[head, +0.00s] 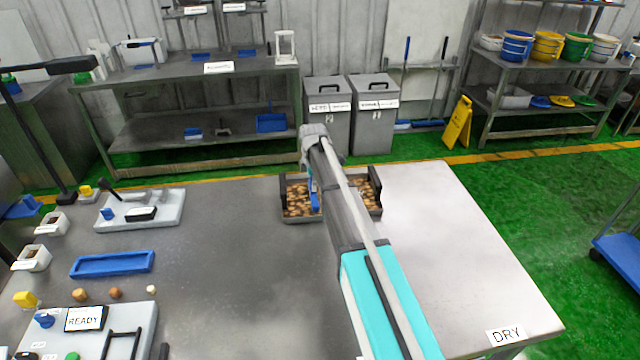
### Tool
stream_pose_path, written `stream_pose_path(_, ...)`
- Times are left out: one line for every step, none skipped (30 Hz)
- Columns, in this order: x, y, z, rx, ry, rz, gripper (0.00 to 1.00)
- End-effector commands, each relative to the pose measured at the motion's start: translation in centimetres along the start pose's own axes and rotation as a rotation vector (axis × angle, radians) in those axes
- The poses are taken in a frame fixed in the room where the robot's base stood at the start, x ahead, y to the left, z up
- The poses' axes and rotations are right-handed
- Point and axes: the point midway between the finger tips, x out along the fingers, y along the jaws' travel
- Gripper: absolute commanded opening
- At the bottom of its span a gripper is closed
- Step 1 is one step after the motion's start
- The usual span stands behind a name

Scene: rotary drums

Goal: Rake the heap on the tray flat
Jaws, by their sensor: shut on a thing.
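The tray (300,219) is a dark, shallow box at the far edge of the grey table, and brown lumpy pieces lie in it. The heap (298,197) shows on the left side of the tray; my arm crosses in front and hides the middle. A little of the heap shows to the right of my arm. My gripper (313,184) points down over the tray, mostly hidden by my arm. It is shut on a blue tool (315,201), seemingly the rake, whose lower end is among the pieces. I cannot tell how deep it sits.
A blue tray (112,263), a white tray (165,211) and a board with a READY sign (85,319) lie on the left of the table. The right side, by the DRY label (507,333), is clear. Grey bins (325,125) stand beyond.

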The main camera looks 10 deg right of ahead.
Motion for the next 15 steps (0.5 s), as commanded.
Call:
stream_pose_path(0.0, 0.0, -0.4, -0.001, 0.000, 0.000, 0.00)
stream_pose_path(0.0, 0.0, -0.7, -0.001, 0.000, 0.000, 0.00)
stream_pose_path(0.0, 0.0, -0.4, 0.001, 0.000, 0.000, 0.00)
stream_pose_path(0.0, 0.0, -0.1, 0.002, 0.000, 0.000, 0.00)
stream_pose_path(0.0, 0.0, 0.1, 0.002, 0.000, 0.000, 0.00)
stream_pose_path(0.0, 0.0, 0.5, 0.001, 0.000, 0.000, 0.00)
stream_pose_path(0.0, 0.0, 0.7, 0.001, 0.000, 0.000, 0.00)
stream_pose_path(0.0, 0.0, 0.9, 0.001, 0.000, 0.000, 0.00)
stream_pose_path(0.0, 0.0, 1.2, 0.002, 0.000, 0.000, 0.00)
stream_pose_path(0.0, 0.0, 1.4, 0.002, 0.000, 0.000, 0.00)
stream_pose_path(0.0, 0.0, 1.6, 0.002, 0.000, 0.000, 0.00)
stream_pose_path(0.0, 0.0, 1.8, 0.001, 0.000, 0.000, 0.00)
stream_pose_path(0.0, 0.0, 2.0, 0.001, 0.000, 0.000, 0.00)
stream_pose_path(0.0, 0.0, 2.2, 0.001, 0.000, 0.000, 0.00)
stream_pose_path(0.0, 0.0, 2.5, 0.001, 0.000, 0.000, 0.00)
